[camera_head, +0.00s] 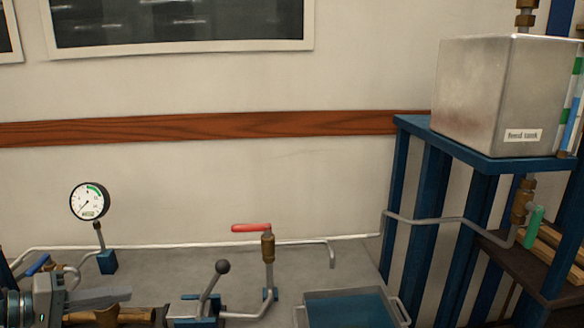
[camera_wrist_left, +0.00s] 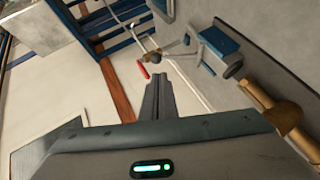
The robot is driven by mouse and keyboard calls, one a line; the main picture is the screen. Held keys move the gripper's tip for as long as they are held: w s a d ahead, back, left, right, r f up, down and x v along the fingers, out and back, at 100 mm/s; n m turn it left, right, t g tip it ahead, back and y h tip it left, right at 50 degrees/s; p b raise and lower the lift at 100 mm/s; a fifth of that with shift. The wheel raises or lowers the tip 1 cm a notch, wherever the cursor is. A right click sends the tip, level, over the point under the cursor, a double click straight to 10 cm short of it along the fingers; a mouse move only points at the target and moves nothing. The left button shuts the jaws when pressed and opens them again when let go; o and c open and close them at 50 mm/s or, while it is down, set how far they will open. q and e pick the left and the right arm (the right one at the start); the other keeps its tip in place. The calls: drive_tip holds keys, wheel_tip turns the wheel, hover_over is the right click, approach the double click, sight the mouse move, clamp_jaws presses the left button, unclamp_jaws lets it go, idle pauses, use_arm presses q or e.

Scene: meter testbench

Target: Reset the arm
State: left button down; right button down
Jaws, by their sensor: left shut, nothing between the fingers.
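My left gripper (camera_head: 118,295) is low at the left in the head view, above the grey bench, with its fingers pointing right. In the left wrist view its two dark fingers (camera_wrist_left: 158,98) lie together, shut with nothing between them. A red-handled valve (camera_head: 251,228) on a brass body stands to its right, apart from it. A lever with a black ball knob (camera_head: 222,267) rises from a blue base, nearer to the gripper. My right gripper is out of view.
A round gauge (camera_head: 89,201) stands behind the left gripper. A brass cylinder (camera_head: 110,316) lies close beneath it, also in the wrist view (camera_wrist_left: 268,105). A blue tray (camera_head: 345,310) is front centre. A metal feed tank (camera_head: 480,95) sits on a blue stand (camera_head: 430,130) at right.

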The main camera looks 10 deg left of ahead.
use_arm(q)
drive_tip(key=s+d+f+m+g+y, duration=0.1)
drive_tip(key=s+d+f, duration=0.25)
drive_tip(key=f, duration=0.45)
drive_tip(key=s+d+f+m+g+y, duration=0.1)
drive_tip(key=s+d+f+m+g, duration=0.2)
drive_tip(key=f, duration=0.5)
drive_tip(key=s+d+f+y, duration=0.2)
drive_tip(key=s+d+f, duration=0.15)
drive_tip(key=f, duration=0.45)
drive_tip(key=s+d+f+m+g+y, duration=0.25)
drive_tip(key=s+d+f, duration=0.2)
drive_tip(key=s, duration=0.45)
drive_tip(key=s+d+f+m+g+y, duration=0.1)
drive_tip(key=s+d+f+m+y, duration=0.25)
drive_tip(key=s, duration=0.65)
wheel_tip(320, 180, down, 31)
drive_tip(key=h+b, duration=0.1)
drive_tip(key=b, duration=0.1)
drive_tip(key=s+a+f+g+b, duration=0.2)
drive_tip(key=s+f, duration=1.7)
drive_tip(key=f, duration=0.1)
drive_tip(key=shift+a+f+n, duration=0.2)
drive_tip(key=shift+f+n, duration=0.05)
drive_tip(key=shift+n, duration=0.05)
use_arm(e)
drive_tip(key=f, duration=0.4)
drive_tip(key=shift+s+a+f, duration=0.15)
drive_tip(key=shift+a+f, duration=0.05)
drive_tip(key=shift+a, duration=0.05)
